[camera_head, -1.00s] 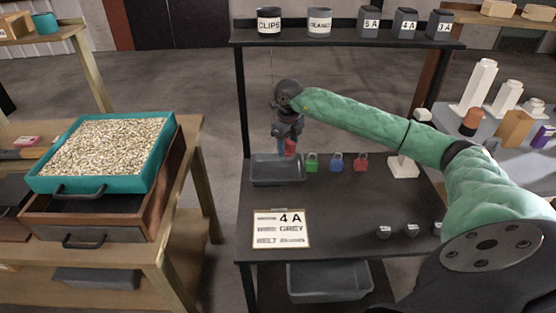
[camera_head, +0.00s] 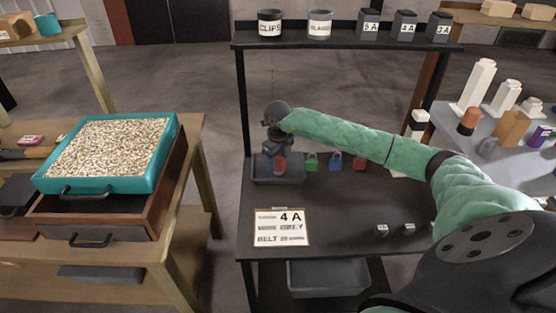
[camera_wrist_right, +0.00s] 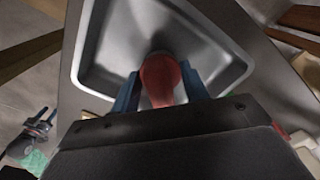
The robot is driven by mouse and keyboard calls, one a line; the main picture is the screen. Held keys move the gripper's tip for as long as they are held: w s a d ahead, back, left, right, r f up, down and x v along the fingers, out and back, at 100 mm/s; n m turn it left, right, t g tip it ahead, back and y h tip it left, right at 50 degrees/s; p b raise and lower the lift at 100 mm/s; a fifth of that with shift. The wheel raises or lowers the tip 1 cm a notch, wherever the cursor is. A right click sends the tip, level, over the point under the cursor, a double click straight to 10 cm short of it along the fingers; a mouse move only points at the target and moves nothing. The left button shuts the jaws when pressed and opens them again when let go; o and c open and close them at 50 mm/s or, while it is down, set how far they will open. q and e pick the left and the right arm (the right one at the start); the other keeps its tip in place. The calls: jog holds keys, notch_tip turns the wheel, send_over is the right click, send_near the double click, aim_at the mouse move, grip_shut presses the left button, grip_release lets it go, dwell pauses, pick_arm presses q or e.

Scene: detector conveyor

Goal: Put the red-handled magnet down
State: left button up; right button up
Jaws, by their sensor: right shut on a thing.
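The red-handled magnet (camera_head: 279,163) is in my right gripper (camera_head: 276,160), over the grey tray (camera_head: 292,178) at the back left of the dark table. In the right wrist view the red handle (camera_wrist_right: 159,78) sits between the two blue fingertips (camera_wrist_right: 160,92), which are shut on it. The tray (camera_wrist_right: 228,48) opens out beneath and beyond it. The magnet's lower end is hidden, so I cannot tell whether it touches the tray floor. My left gripper is not in view.
Green (camera_head: 311,162), blue (camera_head: 336,161) and red (camera_head: 359,163) padlock-like pieces stand right of the tray. A card reading 4A (camera_head: 282,228) lies at the table's front. A shelf (camera_head: 340,40) with labelled cans runs above the back. A teal tray of pale pellets (camera_head: 160,165) is at left.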

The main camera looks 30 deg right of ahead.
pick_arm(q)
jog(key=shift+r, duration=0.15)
pick_arm(e)
jog(key=shift+f, duration=0.1)
jog(key=o, duration=0.8)
jog(key=shift+c, duration=0.2)
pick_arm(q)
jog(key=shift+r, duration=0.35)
pick_arm(e)
jog(key=o, duration=0.4)
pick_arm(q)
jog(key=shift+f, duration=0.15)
